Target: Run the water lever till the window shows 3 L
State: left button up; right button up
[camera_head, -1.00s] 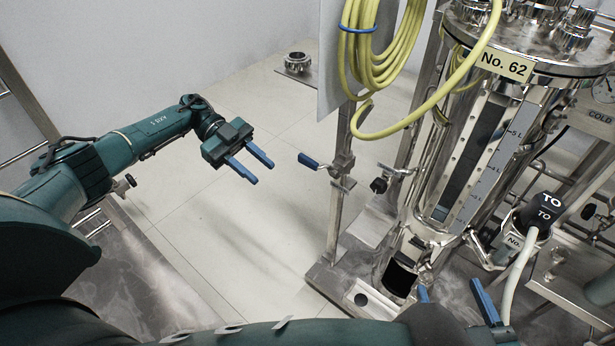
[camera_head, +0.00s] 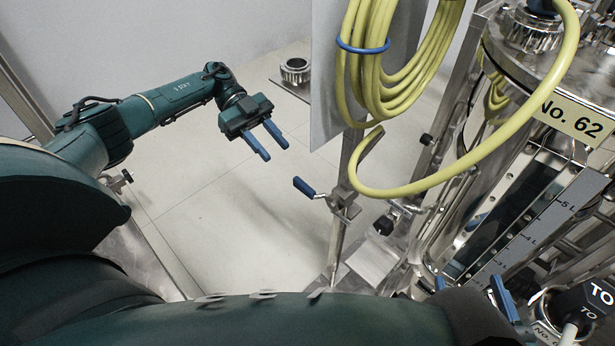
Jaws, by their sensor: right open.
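The steel vessel carries a yellow "No. 62" plate (camera_head: 573,122). Its tall dark window (camera_head: 510,205) slants down its front, beside a grey scale (camera_head: 545,222) marked 5 L, 4 L and a partly legible 3. I cannot make out a liquid level in the window. A small lever with a blue handle (camera_head: 304,187) sticks out left from a fitting on a steel post; whether it is the water lever I cannot tell. My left gripper (camera_head: 276,147) is open and empty, above and left of that lever. My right gripper (camera_head: 470,287) is open below the window, its wrist hidden by my arm.
A coiled yellow hose (camera_head: 385,75) hangs by a grey panel and loops before the vessel. A black "TO" connector (camera_head: 592,297) with a pale hose is at the lower right. A steel ring fitting (camera_head: 295,71) stands behind. The tiled floor at centre left is clear.

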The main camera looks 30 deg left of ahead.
aim_at(301, 182)
pick_arm(q)
jog(key=x, duration=1.1)
jog(key=shift+s+d, duration=0.15)
jog(key=shift+d, duration=0.05)
jog(key=shift+c, duration=0.3)
grip_shut()
